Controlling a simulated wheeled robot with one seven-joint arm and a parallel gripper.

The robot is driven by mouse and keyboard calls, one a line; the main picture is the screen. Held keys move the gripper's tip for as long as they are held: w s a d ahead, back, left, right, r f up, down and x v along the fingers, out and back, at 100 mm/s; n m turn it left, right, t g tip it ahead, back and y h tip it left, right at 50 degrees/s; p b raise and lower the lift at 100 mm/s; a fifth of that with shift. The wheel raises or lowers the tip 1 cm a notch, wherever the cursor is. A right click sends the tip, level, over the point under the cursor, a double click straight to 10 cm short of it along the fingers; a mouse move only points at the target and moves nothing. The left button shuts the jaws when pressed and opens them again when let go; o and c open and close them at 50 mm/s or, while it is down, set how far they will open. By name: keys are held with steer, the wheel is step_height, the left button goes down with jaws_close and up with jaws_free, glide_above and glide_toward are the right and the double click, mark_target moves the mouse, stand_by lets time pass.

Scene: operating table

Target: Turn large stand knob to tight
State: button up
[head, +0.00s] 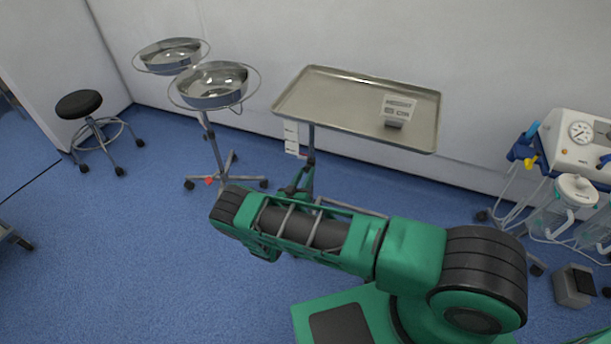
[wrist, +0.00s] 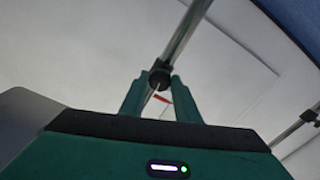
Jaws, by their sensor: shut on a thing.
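The large stand is a steel tray (head: 290,97) on a single upright pole (head: 311,145) in the head view. In the wrist view, a black knob or collar (wrist: 159,77) sits on a slanting metal pole (wrist: 187,32). My gripper (wrist: 160,86) has its two green fingers on either side of this black part and is shut on it. A small red piece (wrist: 163,97) shows between the fingers; I cannot tell what it belongs to. In the head view my arm's end reaches near the tray stand's pole, and the knob cannot be made out there. Any tight marking is not readable.
A double basin stand (head: 206,125) with a red part (head: 208,180) low down stands left of the tray stand. A small white device (head: 397,110) rests on the tray. A black stool (head: 79,104) is at far left, a suction unit (head: 575,140) at right.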

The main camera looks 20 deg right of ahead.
steer(key=shift+s+f+m, duration=0.1)
steer(key=shift+f+m, duration=0.2)
steer(key=shift+m, duration=0.6)
steer(key=shift+a, duration=0.1)
steer(key=o, duration=0.8)
steer(key=shift+o, duration=1.2)
steer(key=shift+r, duration=0.1)
steer(key=v, duration=1)
steer(key=shift+s+a, duration=0.2)
steer(key=shift+s, duration=0.05)
